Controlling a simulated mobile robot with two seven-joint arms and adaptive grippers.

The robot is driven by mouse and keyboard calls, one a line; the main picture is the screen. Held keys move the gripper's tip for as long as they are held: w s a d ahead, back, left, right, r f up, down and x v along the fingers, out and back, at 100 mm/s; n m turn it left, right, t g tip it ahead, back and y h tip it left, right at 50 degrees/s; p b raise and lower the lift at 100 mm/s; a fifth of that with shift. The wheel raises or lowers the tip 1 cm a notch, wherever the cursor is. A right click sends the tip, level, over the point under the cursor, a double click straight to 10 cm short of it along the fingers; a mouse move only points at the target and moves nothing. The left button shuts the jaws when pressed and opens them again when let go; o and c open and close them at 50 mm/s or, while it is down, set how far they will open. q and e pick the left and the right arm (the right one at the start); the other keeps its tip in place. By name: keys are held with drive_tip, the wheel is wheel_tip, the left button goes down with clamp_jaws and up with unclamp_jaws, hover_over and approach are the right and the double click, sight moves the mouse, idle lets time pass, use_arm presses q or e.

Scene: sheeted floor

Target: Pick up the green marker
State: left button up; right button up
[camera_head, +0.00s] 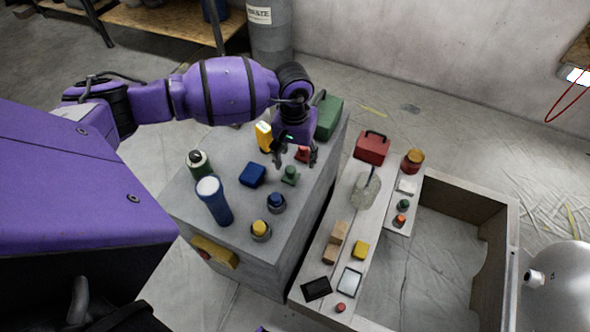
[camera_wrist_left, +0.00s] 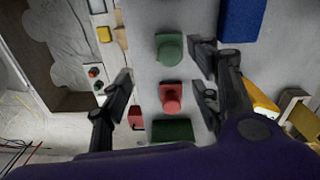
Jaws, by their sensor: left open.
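A green marker (camera_head: 289,175), a short block with a round knob on top, stands on the grey block-like table. It also shows in the left wrist view (camera_wrist_left: 170,48) at the top middle. A similar red one (camera_head: 303,154) stands just behind it; it shows in the left wrist view (camera_wrist_left: 171,97) between the fingers. My left gripper (camera_head: 295,159) is open and empty, pointing down above the red piece and slightly behind the green marker. In the left wrist view my left gripper (camera_wrist_left: 160,68) has its fingers spread wide. My right gripper is not in view.
Close by stand a blue block (camera_head: 252,175), a yellow item (camera_head: 264,137) and a dark green box (camera_head: 328,118). A tall blue cup (camera_head: 213,202) and yellow-topped (camera_head: 261,230) and blue-topped (camera_head: 276,202) pieces stand nearer. Right is a lower ledge with a red box (camera_head: 372,149).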

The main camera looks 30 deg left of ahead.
sight(291, 168)
use_arm(q)
drive_tip(key=shift+s+a+r+m, duration=0.1)
drive_tip(key=shift+s+a+m, duration=0.4)
drive_tip(key=shift+m, duration=0.2)
drive_tip(key=shift+f, duration=0.35)
wheel_tip(291, 168, down, 6)
drive_tip(key=shift+a+f+p, duration=0.15)
drive_tip(key=shift+p, duration=0.35)
drive_tip(key=shift+f, duration=0.4)
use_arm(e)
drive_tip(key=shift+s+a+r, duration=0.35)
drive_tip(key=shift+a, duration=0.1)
use_arm(q)
drive_tip(key=shift+c, duration=0.2)
drive_tip(key=c, duration=1.1)
drive_tip(key=shift+c, duration=0.7)
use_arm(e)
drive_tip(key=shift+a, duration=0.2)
use_arm(q)
drive_tip(key=shift+r, duration=0.15)
